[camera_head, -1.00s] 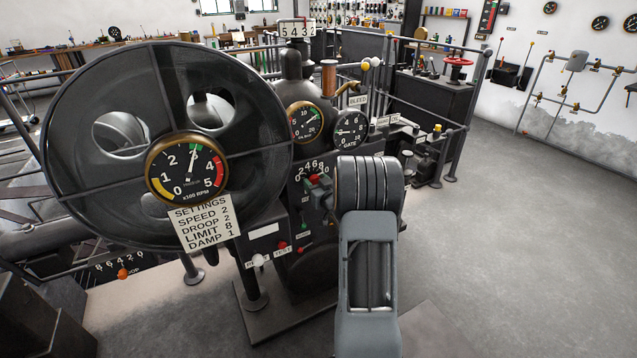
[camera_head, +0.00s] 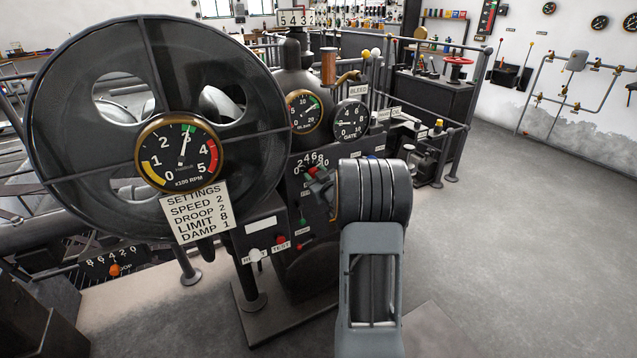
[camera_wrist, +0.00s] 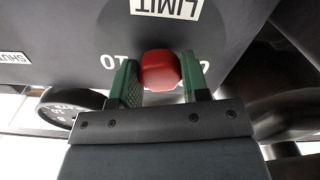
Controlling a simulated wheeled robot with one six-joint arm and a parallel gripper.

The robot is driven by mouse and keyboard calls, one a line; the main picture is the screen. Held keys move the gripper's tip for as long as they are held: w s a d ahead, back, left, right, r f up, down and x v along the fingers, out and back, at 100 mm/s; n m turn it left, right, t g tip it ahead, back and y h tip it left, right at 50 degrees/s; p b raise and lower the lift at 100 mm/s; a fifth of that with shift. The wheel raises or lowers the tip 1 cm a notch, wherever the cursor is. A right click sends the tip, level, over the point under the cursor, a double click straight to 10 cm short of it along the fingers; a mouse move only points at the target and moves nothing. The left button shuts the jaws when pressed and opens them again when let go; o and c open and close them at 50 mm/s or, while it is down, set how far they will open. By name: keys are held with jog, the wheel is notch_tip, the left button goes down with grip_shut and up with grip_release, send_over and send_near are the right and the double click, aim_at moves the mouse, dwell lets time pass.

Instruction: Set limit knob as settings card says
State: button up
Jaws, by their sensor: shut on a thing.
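The settings card (camera_head: 195,212) hangs below the rpm gauge in the head view and reads SPEED 2, DROOP 2, LIMIT 8, DAMP 1. The limit knob is red (camera_wrist: 160,70) and sits in the wrist view between the green finger pads of my gripper (camera_wrist: 160,84), which is shut on it. The LIMIT label (camera_wrist: 166,7) shows upside down above the knob. A 10 and part of another number show beside it. In the head view, the number scale (camera_head: 313,159) shows 2, 4, 6, 8 and my wrist covers part of it. The knob's pointer is hidden.
A large dark wheel (camera_head: 75,175) with the rpm gauge (camera_head: 181,152) stands left of my arm. The pressure gauge (camera_head: 304,111) and gate gauge (camera_head: 350,121) sit above the panel. A droop knob (camera_head: 114,269) is at lower left. The floor at right is open.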

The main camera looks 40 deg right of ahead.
jog(key=n+b, duration=0.2)
jog(key=shift+f+n+b, duration=0.1)
jog(key=shift+n+b, duration=0.2)
jog(key=shift+b, duration=0.05)
dwell(0.4)
jog(key=o, duration=0.9)
